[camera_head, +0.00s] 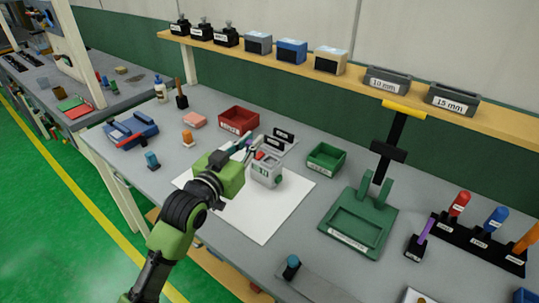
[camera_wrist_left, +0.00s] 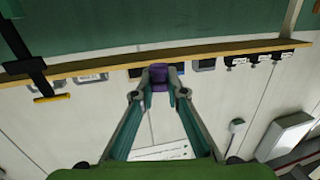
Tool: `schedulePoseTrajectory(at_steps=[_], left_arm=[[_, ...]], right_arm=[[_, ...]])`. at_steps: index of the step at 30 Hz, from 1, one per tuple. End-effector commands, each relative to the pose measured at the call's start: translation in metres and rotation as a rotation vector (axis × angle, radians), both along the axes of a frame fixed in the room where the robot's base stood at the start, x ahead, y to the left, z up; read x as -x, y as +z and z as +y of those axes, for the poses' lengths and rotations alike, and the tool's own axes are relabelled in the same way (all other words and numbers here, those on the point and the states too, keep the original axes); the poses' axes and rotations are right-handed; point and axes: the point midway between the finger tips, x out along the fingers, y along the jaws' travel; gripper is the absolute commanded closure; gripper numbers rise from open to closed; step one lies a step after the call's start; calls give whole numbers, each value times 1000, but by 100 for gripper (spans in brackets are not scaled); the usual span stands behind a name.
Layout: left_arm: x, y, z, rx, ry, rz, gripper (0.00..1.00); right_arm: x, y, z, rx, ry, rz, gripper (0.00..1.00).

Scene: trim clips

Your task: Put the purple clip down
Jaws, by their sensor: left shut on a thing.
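My left gripper (camera_head: 250,146) reaches in over the white sheet (camera_head: 262,222) on the grey workbench. In the left wrist view its fingertips (camera_wrist_left: 159,77) are closed on the purple clip (camera_wrist_left: 159,74). The clip is held away from the bench, with the wall and shelf behind it in that view. In the head view I cannot make out the clip clearly at the fingertips. My right gripper is not in view.
A grey labelled box (camera_head: 267,170) stands on the sheet close to the left gripper. A red bin (camera_head: 238,119), a green bin (camera_head: 326,158) and a green fixture (camera_head: 352,236) surround the sheet. The sheet's front part is clear. A shelf (camera_head: 290,62) runs along the back.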

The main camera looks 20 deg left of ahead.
Motion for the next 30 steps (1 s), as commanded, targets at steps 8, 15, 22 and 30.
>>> schedulePoseTrajectory(at_steps=[8, 15, 22, 30], left_arm=[[-49, -34, -15, -1, 0, 4, 97], [-69, -59, -21, -2, 0, 0, 97], [-79, -71, -24, -1, 0, 0, 97], [-82, -99, -24, -2, 0, 2, 97]], right_arm=[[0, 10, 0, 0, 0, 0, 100], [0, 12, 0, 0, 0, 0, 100], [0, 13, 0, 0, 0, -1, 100], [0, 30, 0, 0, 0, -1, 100]])
